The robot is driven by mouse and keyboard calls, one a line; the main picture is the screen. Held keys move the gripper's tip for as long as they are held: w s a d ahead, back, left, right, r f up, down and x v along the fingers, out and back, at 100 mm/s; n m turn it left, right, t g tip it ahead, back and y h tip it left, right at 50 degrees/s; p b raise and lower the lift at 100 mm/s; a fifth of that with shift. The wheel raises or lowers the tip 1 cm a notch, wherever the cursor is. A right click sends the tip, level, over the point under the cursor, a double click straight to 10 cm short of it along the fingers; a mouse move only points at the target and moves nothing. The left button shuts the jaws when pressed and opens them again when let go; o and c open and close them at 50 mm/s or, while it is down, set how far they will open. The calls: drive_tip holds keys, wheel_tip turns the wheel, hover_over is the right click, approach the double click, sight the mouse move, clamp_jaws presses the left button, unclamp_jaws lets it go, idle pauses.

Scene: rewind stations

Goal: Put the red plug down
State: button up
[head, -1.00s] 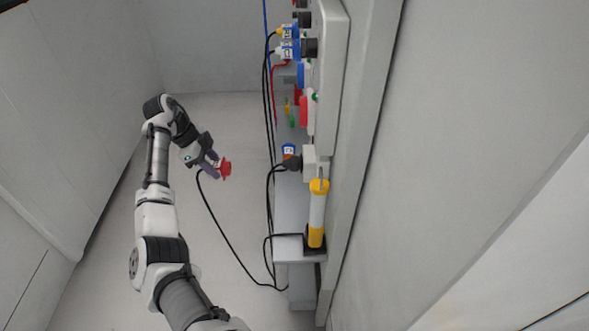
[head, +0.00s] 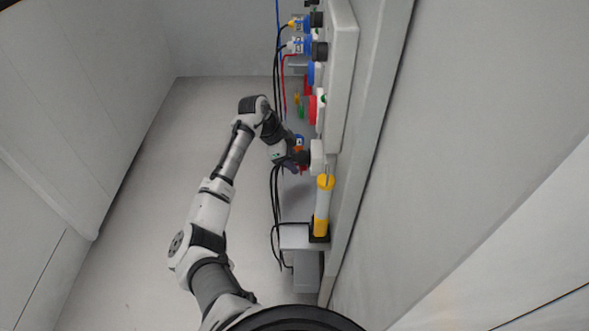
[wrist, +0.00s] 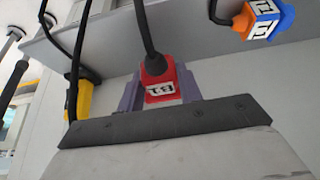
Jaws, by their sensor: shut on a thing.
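The red plug (wrist: 160,84) has a white marked label and a black cable running up from it in the wrist view. My gripper (wrist: 161,92) is shut on it, with a purple finger on each side. In the head view my gripper (head: 294,166) is at the grey ledge (head: 297,207) along the wall, beside a blue and orange plug (head: 299,141). That plug also shows at the upper right of the wrist view (wrist: 262,20), apart from the red plug. The red plug is mostly hidden in the head view. I cannot tell whether it touches the ledge.
A yellow-ended cylinder (head: 322,208) stands lower along the ledge. Red (head: 314,109) and blue sockets, several plugs and hanging black cables (head: 276,200) line the wall panel (head: 341,80). The floor (head: 150,220) left of the ledge is clear.

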wheel_tip(320, 180, down, 5)
drive_tip(key=shift+r+p, duration=0.1)
drive_tip(key=shift+p, duration=0.55)
drive_tip(key=shift+d+f, duration=0.25)
drive_tip(key=shift+d, duration=0.05)
drive_tip(key=shift+f, duration=0.1)
drive_tip(key=shift+f, duration=0.15)
drive_tip(key=o, duration=1.1)
